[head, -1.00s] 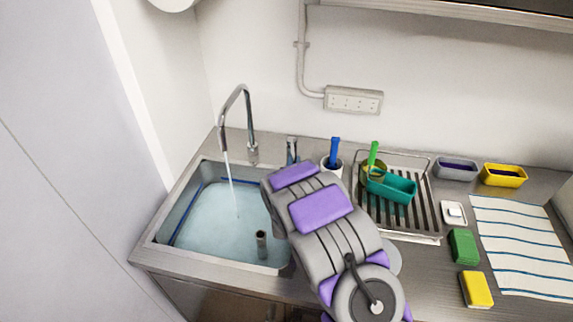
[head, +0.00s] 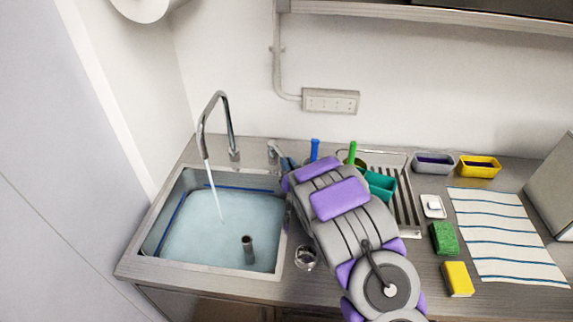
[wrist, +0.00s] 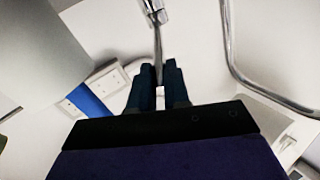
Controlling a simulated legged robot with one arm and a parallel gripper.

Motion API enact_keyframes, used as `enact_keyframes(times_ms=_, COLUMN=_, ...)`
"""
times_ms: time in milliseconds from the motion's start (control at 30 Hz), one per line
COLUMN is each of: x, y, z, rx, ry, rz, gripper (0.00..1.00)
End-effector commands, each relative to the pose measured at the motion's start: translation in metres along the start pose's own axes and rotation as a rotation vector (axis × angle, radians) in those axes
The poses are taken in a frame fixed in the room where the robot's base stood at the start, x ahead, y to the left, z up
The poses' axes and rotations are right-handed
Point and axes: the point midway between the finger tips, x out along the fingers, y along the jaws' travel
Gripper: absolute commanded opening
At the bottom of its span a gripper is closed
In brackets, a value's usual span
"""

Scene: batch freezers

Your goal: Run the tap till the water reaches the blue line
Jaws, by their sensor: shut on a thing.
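The sink basin (head: 150,262) holds clear bluish water (head: 200,235). A blue line (head: 240,188) runs around its inner walls, and the water surface lies close to it; I cannot tell whether it touches. A chrome tap (head: 202,128) pours a stream into the basin. Behind the basin's right corner, my gripper (head: 278,155) is at the tap's metal lever (head: 271,145). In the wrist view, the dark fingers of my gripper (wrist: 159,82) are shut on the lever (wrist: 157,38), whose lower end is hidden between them. The tap's spout pipe (wrist: 228,45) is at upper right.
A grey standpipe (head: 248,250) stands in the water. A small glass (head: 305,257) is right of the basin. A drying rack (head: 405,215) with a teal container (head: 381,186) is behind my arm. Green (head: 444,238) and yellow (head: 457,279) sponges lie by a striped cloth (head: 505,235).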

Motion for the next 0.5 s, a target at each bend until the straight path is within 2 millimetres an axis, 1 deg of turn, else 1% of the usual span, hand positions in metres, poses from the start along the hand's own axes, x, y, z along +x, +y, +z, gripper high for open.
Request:
enact_keyframes(times_ms=33, x=0.0015, y=-0.0006, z=-0.0042, rx=0.0, ry=0.01, rz=-0.001, gripper=0.0)
enact_keyframes(times_ms=200, x=0.0016, y=-0.0005, z=-0.0046, rx=0.0, ry=0.011, rz=-0.001, gripper=0.0)
enact_keyframes(times_ms=233, x=0.0016, y=-0.0005, z=-0.0047, rx=0.0, ry=0.012, rz=-0.001, gripper=0.17)
enact_keyframes(times_ms=500, x=0.0004, y=-0.0004, z=-0.0029, rx=0.0, ry=0.007, rz=0.0, gripper=0.42)
